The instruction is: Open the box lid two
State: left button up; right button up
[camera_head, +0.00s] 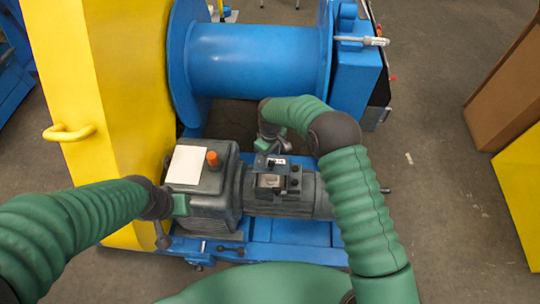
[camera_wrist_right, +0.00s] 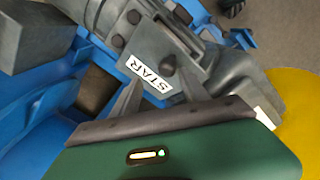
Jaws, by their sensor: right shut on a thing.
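A small dark terminal box (camera_head: 270,182) sits on top of the grey motor (camera_head: 315,195) in the head view. A grey lid (camera_head: 276,161) with a white label stands at the box's far side. In the wrist view the lid's label (camera_wrist_right: 148,74) reads "STAR". My right gripper (camera_head: 270,147) reaches in from behind the box and is shut on the lid; its fingers (camera_wrist_right: 158,84) flank the label in the wrist view. My left gripper (camera_head: 162,238) is beside the gearbox's left side; its fingers are too small to read.
A blue drum (camera_head: 255,60) stands behind the motor. A yellow housing (camera_head: 110,90) with a handle rises at the left. The gearbox (camera_head: 212,205) carries a white plate and an orange cap. The floor (camera_head: 440,190) at the right is mostly clear.

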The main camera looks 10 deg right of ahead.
jog(key=shift+d, duration=0.3)
notch_tip(320, 180, up, 17)
jog(key=p, duration=0.1)
jog(key=shift+a, duration=0.35)
jog(key=shift+f, duration=0.1)
